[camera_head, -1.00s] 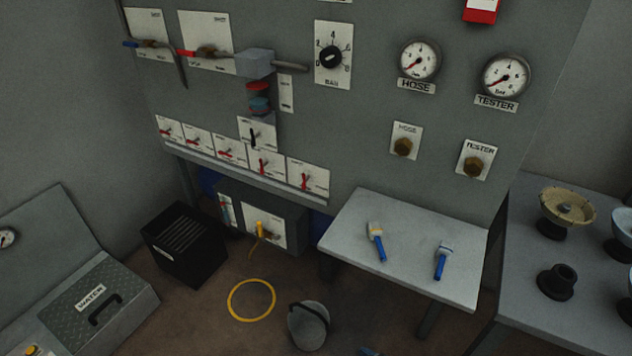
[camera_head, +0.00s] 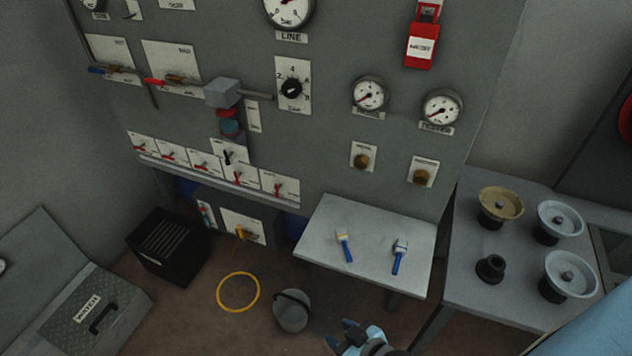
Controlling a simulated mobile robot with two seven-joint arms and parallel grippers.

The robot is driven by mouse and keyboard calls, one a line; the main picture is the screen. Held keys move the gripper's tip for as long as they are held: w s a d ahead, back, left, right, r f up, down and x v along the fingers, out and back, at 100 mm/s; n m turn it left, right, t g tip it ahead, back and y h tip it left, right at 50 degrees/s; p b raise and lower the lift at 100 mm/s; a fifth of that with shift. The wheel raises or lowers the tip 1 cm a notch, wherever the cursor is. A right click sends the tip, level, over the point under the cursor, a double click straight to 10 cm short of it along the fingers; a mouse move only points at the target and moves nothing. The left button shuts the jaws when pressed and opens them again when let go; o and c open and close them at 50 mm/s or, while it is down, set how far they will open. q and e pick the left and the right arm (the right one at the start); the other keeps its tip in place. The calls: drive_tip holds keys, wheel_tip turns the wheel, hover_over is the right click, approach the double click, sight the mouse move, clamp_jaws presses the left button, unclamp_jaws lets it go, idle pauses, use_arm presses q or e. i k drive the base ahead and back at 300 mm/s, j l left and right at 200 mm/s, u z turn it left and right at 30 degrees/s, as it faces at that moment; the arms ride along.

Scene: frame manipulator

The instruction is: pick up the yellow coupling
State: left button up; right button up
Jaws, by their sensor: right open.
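A small coupling with a yellow band and blue handle (camera_head: 345,244) lies on the left part of the small grey table (camera_head: 330,215). I take it for the yellow coupling. A similar piece with a whitish head and blue handle (camera_head: 399,257) lies to its right, apart from it. My right gripper (camera_head: 338,335) is at the bottom edge of the view, in front of the small table and apart from both pieces. It is open, with nothing seen between its fingers. My left gripper is out of view.
A grey bucket (camera_head: 291,312) and a yellow hose ring (camera_head: 238,292) are on the floor left of my gripper. A table with several round fittings (camera_head: 490,268) stands at the right. The gauge panel (camera_head: 320,150) rises behind the small table, whose top is mostly clear.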

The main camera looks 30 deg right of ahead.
sight(342, 236)
drive_tip(key=i+z, duration=0.1)
drive_tip(key=z, duration=1.05)
drive_tip(key=i+j+z, duration=0.15)
drive_tip(key=j+z, duration=0.35)
drive_tip(key=i+j+z, duration=0.1)
drive_tip(key=j+z, duration=0.65)
drive_tip(key=j, duration=1.3)
